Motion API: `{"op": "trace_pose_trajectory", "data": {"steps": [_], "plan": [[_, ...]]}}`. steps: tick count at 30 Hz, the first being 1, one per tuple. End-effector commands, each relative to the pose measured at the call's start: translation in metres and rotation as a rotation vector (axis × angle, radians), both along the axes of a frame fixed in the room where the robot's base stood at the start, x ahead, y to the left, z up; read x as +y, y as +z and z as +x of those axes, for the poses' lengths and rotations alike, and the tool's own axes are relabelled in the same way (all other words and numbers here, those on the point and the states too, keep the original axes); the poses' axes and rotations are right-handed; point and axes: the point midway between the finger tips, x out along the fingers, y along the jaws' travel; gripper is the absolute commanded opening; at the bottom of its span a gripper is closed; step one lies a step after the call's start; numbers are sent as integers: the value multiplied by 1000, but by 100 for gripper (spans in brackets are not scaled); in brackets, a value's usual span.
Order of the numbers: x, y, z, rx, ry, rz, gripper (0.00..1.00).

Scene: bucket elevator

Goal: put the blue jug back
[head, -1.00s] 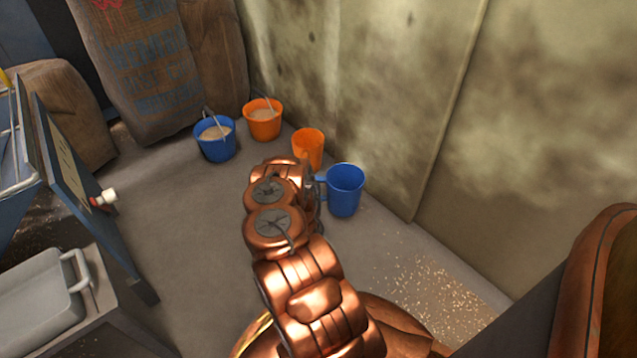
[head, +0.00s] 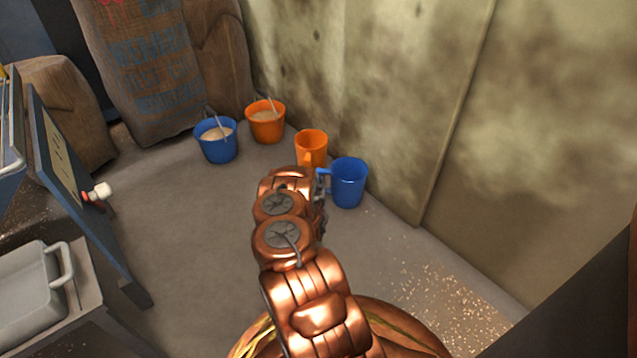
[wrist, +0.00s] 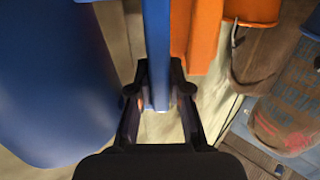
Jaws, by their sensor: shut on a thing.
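The blue jug (head: 349,184) is upright near the wall in the head view, with its handle to the left. My gripper (head: 321,187) is at that handle, partly hidden behind my own arm. In the wrist view the two fingers of my gripper (wrist: 160,98) are closed on the blue handle (wrist: 157,50), and the jug's body (wrist: 50,80) fills the left side. I cannot tell whether the jug's base touches the floor.
An orange jug (head: 311,147) stands just behind the blue jug. A blue bucket (head: 218,146) and an orange bucket (head: 265,125) hold pale contents farther back. Sacks (head: 140,65) lean behind them. Spilled grain (head: 450,300) lies on the floor at right. Open floor (head: 190,230) is at left.

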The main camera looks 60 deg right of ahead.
Motion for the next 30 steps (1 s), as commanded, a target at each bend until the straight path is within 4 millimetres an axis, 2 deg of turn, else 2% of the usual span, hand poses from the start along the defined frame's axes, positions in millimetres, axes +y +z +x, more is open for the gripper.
{"op": "trace_pose_trajectory", "data": {"steps": [12, 13, 19, 30], "plan": [[-1, -3, 0, -1, -1, -2, 0], [-1, -3, 0, -2, -1, -1, 20], [-1, -3, 0, -2, -1, -1, 41], [-1, -2, 0, -2, -1, -1, 43]]}}
